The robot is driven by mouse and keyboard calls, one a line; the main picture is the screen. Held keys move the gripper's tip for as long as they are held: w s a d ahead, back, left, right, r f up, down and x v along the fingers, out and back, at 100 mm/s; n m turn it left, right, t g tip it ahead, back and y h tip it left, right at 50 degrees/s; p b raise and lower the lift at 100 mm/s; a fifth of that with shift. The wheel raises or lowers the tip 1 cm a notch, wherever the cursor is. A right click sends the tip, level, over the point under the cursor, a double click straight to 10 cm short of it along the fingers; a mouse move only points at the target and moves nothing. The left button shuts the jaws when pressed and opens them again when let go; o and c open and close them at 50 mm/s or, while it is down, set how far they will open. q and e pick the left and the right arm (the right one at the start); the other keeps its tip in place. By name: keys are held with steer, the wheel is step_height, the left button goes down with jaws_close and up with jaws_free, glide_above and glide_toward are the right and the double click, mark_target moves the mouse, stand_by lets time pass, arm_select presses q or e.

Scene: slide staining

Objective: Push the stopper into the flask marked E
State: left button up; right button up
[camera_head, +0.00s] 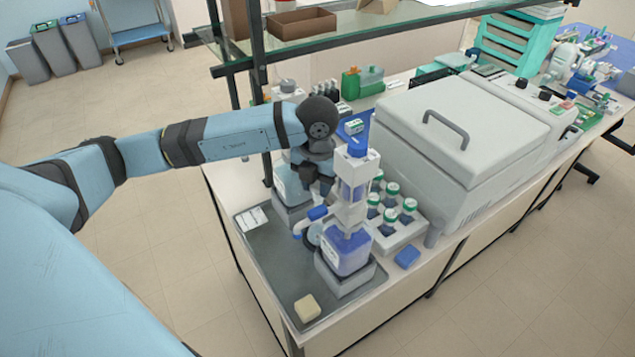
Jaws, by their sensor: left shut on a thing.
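My left gripper (316,186) points down over the dark tray, just left of a white dispenser column (352,185) with a blue cap. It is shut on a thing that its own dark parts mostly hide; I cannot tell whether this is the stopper. A vessel of blue liquid (347,254) stands below the column on a grey base. A paler vessel (286,188) on another grey base stands behind the gripper, partly hidden. No letter E is readable on either one. My right gripper is not in view.
A rack of green-capped bottles (401,236) and a large grey lidded box (460,130) stand to the right. A beige block (307,307) lies on the tray (272,262) near its front. A blue block (407,256) lies on the bench. A shelf (390,22) runs overhead.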

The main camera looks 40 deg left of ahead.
arm_select(q)
steer(key=shift+f+b, duration=0.25)
steer(key=shift+b, duration=0.1)
stand_by(0.4)
steer(key=o, duration=1.4)
steer(key=shift+c, duration=0.2)
steer(key=shift+r, duration=0.1)
steer(key=shift+r+p, duration=1.45)
steer(key=shift+r, duration=1.5)
jaws_close()
